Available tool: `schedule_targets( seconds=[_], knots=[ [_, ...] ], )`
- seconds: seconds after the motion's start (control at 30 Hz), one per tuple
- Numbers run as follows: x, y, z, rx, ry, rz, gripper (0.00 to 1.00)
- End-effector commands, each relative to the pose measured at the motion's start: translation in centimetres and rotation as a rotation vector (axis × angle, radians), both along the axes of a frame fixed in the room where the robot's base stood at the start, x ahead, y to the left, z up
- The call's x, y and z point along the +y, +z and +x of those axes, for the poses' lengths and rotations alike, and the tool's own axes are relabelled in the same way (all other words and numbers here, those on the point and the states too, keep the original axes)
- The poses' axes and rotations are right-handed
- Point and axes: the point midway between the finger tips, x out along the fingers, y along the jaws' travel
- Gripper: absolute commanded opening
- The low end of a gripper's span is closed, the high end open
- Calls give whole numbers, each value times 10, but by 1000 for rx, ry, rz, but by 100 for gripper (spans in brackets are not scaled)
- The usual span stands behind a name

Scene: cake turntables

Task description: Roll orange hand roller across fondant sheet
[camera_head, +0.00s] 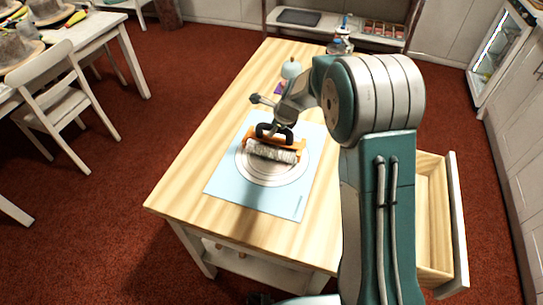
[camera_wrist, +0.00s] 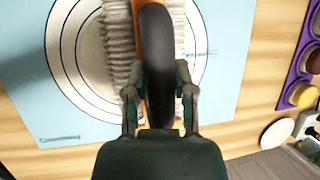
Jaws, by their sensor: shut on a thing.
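The orange hand roller (camera_head: 289,145) has a pale, textured cylinder and a black handle. It lies over the round white fondant sheet (camera_head: 263,178) on a light blue mat (camera_head: 225,182). My gripper (camera_head: 277,125) is shut on the roller's handle from above. In the wrist view my gripper (camera_wrist: 158,92) has a finger on each side of the black handle (camera_wrist: 155,50). The roller's pale cylinder (camera_wrist: 119,45) and part of the fondant sheet (camera_wrist: 70,50) also show there. I cannot tell whether the cylinder touches the sheet.
The mat lies on a wooden table (camera_head: 185,190) with an open drawer (camera_head: 435,220) at its right. A purple tray (camera_wrist: 290,75) with small round pots lies beside the mat. The table's near left part is clear. A white chair (camera_head: 60,100) stands at left.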

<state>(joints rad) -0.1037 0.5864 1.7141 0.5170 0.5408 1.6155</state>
Motion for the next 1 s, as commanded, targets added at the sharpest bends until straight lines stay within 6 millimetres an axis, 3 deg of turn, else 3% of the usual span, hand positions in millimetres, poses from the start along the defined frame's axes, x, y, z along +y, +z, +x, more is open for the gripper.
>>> schedule_targets(
  seconds=[0.3,0.57,1.0],
  knots=[
    [-11,-5,19,8,-1,-3,0],
    [-11,-5,19,9,1,-3,0],
    [5,-5,-13,11,2,-1,0]
  ],
)
